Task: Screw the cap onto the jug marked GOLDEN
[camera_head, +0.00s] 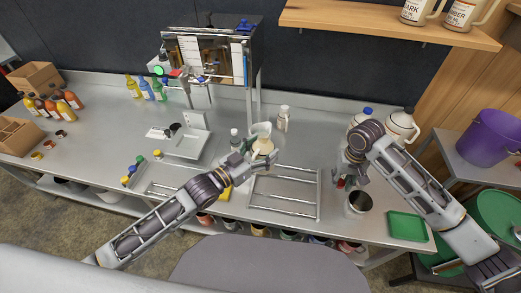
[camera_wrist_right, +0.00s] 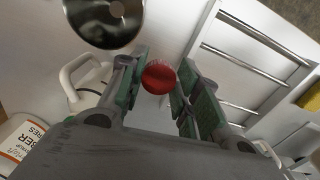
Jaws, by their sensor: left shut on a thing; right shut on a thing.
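A small pale jug-like container (camera_head: 262,145) stands at the middle of the bench, behind the wire rack; I cannot read any marking on it. My left gripper (camera_head: 248,158) is shut at its near left side, and the fingers hide the exact contact. My right gripper (camera_head: 342,178) is over the bench to the right of the rack. In the right wrist view it is shut on a round red cap (camera_wrist_right: 158,77), held between the fingertips. The cap is mostly hidden in the head view. The word GOLDEN cannot be read on any jug.
The wire rack (camera_head: 285,210) lies between my grippers. A steel pot (camera_head: 358,202) and green tray (camera_head: 407,226) are at the right. White jugs (camera_head: 402,126) stand behind my right arm.

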